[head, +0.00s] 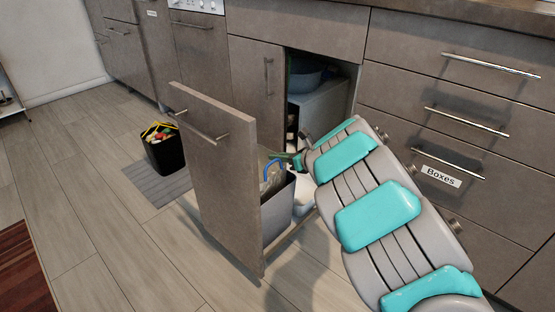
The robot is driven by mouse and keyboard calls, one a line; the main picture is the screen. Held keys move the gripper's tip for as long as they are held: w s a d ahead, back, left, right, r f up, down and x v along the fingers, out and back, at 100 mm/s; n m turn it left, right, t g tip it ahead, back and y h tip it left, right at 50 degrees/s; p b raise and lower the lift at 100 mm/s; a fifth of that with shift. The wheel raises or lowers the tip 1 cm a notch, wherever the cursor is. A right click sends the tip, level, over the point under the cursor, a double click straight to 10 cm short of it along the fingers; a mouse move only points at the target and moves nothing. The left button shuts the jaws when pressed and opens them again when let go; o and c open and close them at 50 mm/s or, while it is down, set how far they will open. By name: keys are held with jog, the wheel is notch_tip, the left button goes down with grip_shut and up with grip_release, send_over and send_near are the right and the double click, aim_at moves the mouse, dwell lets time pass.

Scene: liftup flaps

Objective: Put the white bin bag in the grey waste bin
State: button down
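The grey waste bin (281,210) stands in a pulled-out cabinet unit, behind its tall brown front panel. A blue loop and some pale, translucent material (271,181) show at the bin's top; I cannot tell whether this is the white bin bag. A white patch (305,188) lies just right of the bin, partly hidden by my arm. My gripper (286,159) is at the far end of my arm, just above the bin's rim. The arm and small size hide its fingers, so I cannot tell whether it holds anything.
The pull-out front (215,180) juts into the room left of my arm. A black bin with colourful contents (165,153) stands on a grey mat (150,184). A drawer labelled "Boxes" (441,176) is at right. The floor at left is mostly clear.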

jog(key=shift+f, duration=0.1)
jog(key=shift+f+b, duration=0.55)
jog(key=shift+f, duration=0.05)
jog(key=c, duration=1.1)
grip_release()
jog(key=shift+o, duration=0.2)
jog(key=shift+r, duration=0.1)
jog(key=shift+r+p, duration=0.25)
jog(key=shift+p, duration=0.05)
jog(key=p+v, duration=0.1)
jog(key=v, duration=1.1)
jog(key=shift+r, duration=0.3)
